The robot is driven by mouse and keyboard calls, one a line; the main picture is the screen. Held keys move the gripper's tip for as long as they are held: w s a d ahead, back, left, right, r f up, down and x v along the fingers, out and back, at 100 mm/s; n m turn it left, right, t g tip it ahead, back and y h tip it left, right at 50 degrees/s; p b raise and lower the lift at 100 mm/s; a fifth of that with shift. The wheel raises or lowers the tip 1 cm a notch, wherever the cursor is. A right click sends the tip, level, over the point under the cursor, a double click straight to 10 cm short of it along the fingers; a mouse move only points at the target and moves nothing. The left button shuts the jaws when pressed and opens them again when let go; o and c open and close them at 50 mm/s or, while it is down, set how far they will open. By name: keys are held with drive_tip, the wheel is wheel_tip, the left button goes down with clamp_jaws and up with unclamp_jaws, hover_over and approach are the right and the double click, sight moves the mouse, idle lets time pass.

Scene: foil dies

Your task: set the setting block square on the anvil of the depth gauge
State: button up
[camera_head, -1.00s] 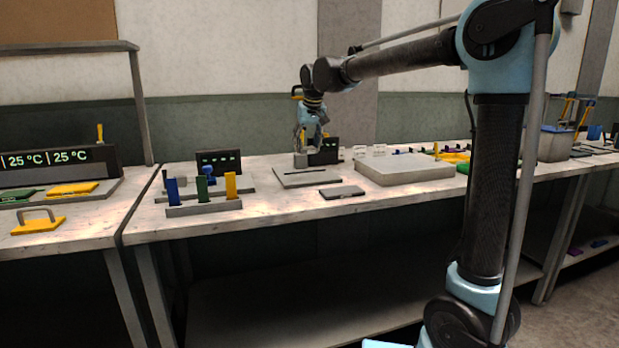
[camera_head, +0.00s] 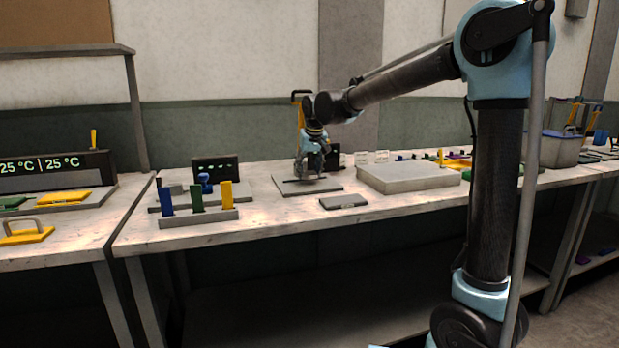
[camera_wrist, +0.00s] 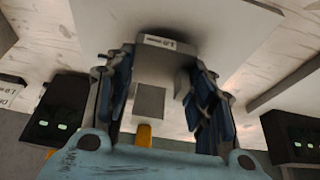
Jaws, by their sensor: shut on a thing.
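The setting block (camera_wrist: 162,65) is a grey block with a small white label reading about 1.0. It sits between my gripper's two dark fingers in the wrist view. My gripper (camera_head: 305,174) is shut on it, low over a flat grey plate (camera_head: 326,186) with a dark slot, which seems to be the gauge's base. The plate also fills the top of the wrist view (camera_wrist: 215,22). A black display (camera_head: 334,157) stands behind the plate. The fingers hide most of the block in the head view. I cannot tell whether the block touches the anvil or is square to it.
A rack (camera_head: 198,217) with blue, green and yellow pieces and another black display (camera_head: 216,169) stand to the left. A small dark grey slab (camera_head: 343,202) lies in front of the plate. A large grey box (camera_head: 408,178) stands close on the right.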

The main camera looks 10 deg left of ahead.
drive_tip(key=shift+f, duration=1.2)
drive_tip(key=o, duration=1.3)
drive_tip(key=shift+o, duration=0.2)
drive_tip(key=v, duration=1.2)
drive_tip(key=s+d+f+m+h, duration=0.1)
drive_tip(key=s+d+f, duration=0.2)
drive_tip(key=d, duration=0.6)
drive_tip(key=s+d+f+m, duration=0.1)
drive_tip(key=s+d+f, duration=0.15)
drive_tip(key=d, duration=0.65)
drive_tip(key=s+d+f+m+h, duration=0.1)
drive_tip(key=s+d+f, duration=0.2)
drive_tip(key=d, duration=0.7)
drive_tip(key=s+d+f+m+g, duration=0.1)
drive_tip(key=s+d+f, duration=0.6)
drive_tip(key=s+f, duration=0.2)
drive_tip(key=s+d+f+m, duration=0.2)
drive_tip(key=s+d+f, duration=0.6)
drive_tip(key=s+f, duration=0.1)
drive_tip(key=shift+s+f+g, duration=0.35)
drive_tip(key=shift+f+g, duration=0.05)
drive_tip(key=shift+f, duration=0.35)
